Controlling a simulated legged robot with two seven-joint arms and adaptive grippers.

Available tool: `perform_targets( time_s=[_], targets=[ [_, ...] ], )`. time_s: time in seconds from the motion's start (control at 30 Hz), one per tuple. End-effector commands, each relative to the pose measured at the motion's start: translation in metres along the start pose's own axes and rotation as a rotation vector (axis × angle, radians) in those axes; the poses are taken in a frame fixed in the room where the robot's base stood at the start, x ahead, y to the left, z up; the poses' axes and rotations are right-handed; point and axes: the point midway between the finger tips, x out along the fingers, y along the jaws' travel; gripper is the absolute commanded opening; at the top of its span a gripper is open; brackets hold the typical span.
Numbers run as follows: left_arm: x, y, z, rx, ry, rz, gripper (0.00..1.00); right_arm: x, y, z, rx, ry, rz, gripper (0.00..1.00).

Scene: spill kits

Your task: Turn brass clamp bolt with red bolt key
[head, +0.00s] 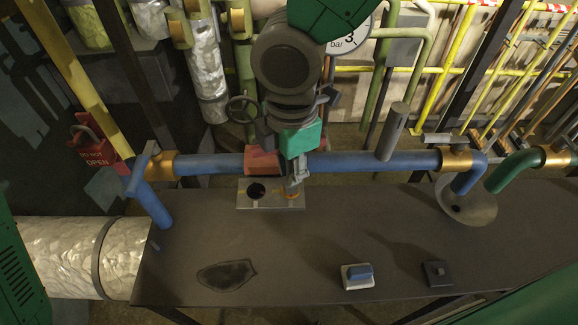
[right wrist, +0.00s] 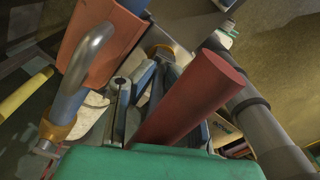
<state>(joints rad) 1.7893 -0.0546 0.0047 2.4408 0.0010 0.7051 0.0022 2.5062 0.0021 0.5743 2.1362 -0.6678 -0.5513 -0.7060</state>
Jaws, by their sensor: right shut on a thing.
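My right gripper (head: 297,183) reaches down from the top of the head view, at the blue pipe and just above a metal plate. In the right wrist view its fingers (right wrist: 150,92) are closed beside a dark red cylinder (right wrist: 190,95), which looks like the red bolt key. In the head view the key is mostly hidden by my gripper. An orange-brass ring (head: 292,196) shows on the plate beneath the fingertips; I cannot tell if it is the clamp bolt or if the key touches it. My left gripper is not in view.
The metal plate (head: 272,208) has a dark round hole at left. A red block (head: 262,161) sits on the blue pipe (head: 358,163), left of my gripper. A blue-topped block (head: 358,276) and a dark square piece (head: 438,273) lie on the dark table (head: 310,255), whose middle is clear.

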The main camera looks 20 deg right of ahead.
Motion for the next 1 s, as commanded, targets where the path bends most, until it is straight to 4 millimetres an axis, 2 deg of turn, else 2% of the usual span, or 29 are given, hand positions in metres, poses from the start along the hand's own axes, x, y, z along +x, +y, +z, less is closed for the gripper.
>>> perform_targets(
  time_s=[0.13, 0.33, 0.47, 1.0],
  targets=[
    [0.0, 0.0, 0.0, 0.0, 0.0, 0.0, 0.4, -0.0008, 0.0022, 0.0004, -0.091, -0.001, 0.004, 0.0],
    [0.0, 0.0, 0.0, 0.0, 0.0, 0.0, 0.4, -0.0008, 0.0022, 0.0004, -0.096, -0.001, 0.004, 0.0],
    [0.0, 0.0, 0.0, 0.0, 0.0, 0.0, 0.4, -0.0011, 0.0024, 0.0002, -0.183, 0.0, 0.005, 0.0],
    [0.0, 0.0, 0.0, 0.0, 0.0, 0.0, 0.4, -0.0009, 0.0029, 0.0002, -0.285, -0.002, 0.005, 0.0]
  ],
)
